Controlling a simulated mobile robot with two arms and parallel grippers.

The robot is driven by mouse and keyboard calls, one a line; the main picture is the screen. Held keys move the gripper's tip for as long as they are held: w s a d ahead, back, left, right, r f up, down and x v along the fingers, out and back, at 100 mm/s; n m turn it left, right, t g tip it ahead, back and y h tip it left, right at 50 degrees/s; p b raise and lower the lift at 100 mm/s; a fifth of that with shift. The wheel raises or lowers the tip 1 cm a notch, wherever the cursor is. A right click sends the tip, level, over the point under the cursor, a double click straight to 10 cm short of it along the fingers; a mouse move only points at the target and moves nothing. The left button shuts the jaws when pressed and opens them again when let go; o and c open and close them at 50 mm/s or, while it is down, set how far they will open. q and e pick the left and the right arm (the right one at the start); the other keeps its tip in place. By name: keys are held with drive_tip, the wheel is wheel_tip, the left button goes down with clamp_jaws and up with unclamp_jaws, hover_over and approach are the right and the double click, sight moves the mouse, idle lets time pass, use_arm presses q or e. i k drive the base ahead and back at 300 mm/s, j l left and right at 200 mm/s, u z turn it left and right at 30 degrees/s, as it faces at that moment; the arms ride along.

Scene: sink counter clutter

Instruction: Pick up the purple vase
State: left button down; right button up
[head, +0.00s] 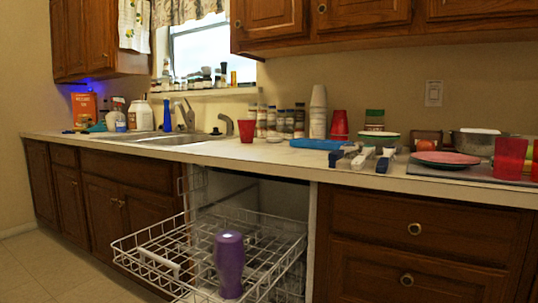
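The purple vase (229,264) stands upright in the white wire dish rack (150,262), which is pulled out from under the counter. It is narrower at the foot and has a rounded, lighter purple top. Neither of my grippers shows in the head view, and nothing holds the vase.
The counter (270,160) above is cluttered with cups, jars, a blue tray (318,144) and a red plate (445,159). The sink (165,139) is at the left. The rack's wire walls surround the vase. Closed drawers (415,229) are to the right. Floor (50,270) is clear at lower left.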

sight(230, 254)
drive_tip(key=i+l+u, duration=0.1)
drive_tip(key=l, duration=0.65)
drive_tip(key=i+l+u, duration=0.15)
drive_tip(key=l, duration=0.6)
drive_tip(key=i+l+u, duration=0.1)
drive_tip(key=l, duration=0.7)
